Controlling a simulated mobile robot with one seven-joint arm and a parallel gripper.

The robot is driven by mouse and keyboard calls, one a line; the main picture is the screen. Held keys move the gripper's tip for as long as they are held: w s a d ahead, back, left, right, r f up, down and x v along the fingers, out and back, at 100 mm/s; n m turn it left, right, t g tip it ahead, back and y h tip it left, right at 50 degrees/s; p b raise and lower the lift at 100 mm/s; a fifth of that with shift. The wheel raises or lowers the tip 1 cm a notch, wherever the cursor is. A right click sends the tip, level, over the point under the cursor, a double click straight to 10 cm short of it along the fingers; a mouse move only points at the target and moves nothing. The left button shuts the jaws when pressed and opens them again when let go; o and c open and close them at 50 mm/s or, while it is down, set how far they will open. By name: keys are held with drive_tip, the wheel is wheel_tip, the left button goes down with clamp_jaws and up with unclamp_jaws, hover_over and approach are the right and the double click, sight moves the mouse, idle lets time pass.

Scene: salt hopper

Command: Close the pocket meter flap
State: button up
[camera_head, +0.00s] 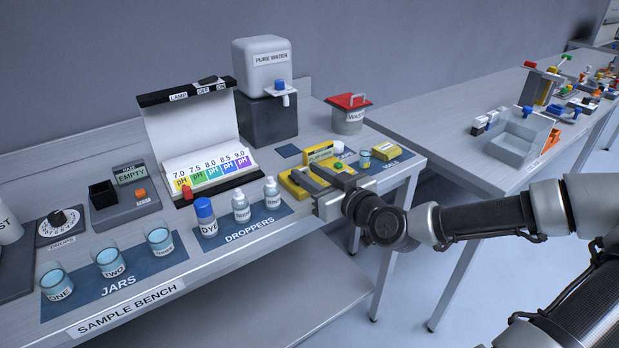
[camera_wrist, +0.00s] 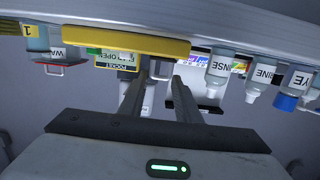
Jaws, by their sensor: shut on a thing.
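The yellow pocket meter (camera_head: 292,187) lies on the sample bench, right of the droppers. Its small display (camera_head: 320,152) stands behind it and reads FLAP OPEN; the display also shows upside down in the wrist view (camera_wrist: 115,58). A yellow bar of the meter (camera_wrist: 125,40) crosses the upper part of the wrist view. My gripper (camera_head: 307,176) reaches in from the right, low over the meter, and hides part of it. In the wrist view its fingertips (camera_wrist: 161,70) are close to the yellow bar's edge. It is shut on the meter's flap, though the contact itself is hard to see.
Dropper bottles (camera_head: 241,207) and the DYE bottle (camera_head: 206,218) stand left of my gripper. A small jar (camera_head: 365,159) and a yellow box (camera_head: 385,153) are to the right. The red-lidded waste bin (camera_head: 348,115) stands behind. The bench's front edge is close below my gripper.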

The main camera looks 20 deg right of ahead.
idle(0.4)
drive_tip(key=o, duration=0.8)
drive_tip(key=shift+f, duration=0.1)
